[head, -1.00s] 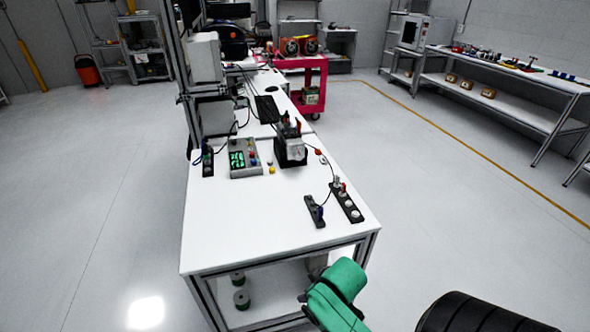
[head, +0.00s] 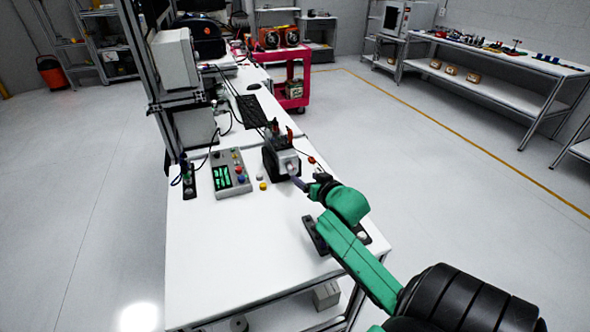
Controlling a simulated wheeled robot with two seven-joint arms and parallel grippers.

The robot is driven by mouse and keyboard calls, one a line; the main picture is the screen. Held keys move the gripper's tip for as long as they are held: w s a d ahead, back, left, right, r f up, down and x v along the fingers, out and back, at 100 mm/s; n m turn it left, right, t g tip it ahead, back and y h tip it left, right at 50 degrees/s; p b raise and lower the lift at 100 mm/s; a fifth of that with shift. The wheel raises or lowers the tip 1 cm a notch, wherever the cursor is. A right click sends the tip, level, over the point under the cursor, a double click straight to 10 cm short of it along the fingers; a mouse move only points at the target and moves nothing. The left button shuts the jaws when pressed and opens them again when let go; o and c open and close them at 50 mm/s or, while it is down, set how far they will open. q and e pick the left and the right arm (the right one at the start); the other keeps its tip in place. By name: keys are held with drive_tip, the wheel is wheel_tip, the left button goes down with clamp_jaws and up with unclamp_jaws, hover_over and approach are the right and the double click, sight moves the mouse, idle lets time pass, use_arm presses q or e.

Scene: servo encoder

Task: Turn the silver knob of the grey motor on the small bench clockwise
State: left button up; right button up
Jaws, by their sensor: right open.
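The grey motor (head: 286,163) with a dark body stands on the white bench (head: 235,255), right of the control box. Its silver knob (head: 292,168) faces toward me and to the right. My right gripper (head: 303,186) reaches in over the bench from the lower right, its fingers pointing at the knob. The fingertips are open and very close to the knob; I cannot tell whether they touch it. My green right arm hides part of the bench's right side. My left gripper is not in view.
A control box (head: 231,172) with a green display and coloured buttons stands left of the motor. Dark connector strips (head: 315,235) lie partly under my right arm. A keyboard (head: 252,111) and a pink cart (head: 292,88) are behind. The bench's front left is clear.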

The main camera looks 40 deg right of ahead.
sight(294, 171)
drive_tip(key=x, duration=0.6)
drive_tip(key=shift+a, duration=0.1)
drive_tip(key=x, duration=0.3)
drive_tip(key=shift+w+f, duration=0.15)
drive_tip(key=shift+f, duration=0.05)
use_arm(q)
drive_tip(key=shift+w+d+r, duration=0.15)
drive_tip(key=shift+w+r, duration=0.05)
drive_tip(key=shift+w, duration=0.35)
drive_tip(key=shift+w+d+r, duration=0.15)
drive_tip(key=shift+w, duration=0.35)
use_arm(e)
clamp_jaws()
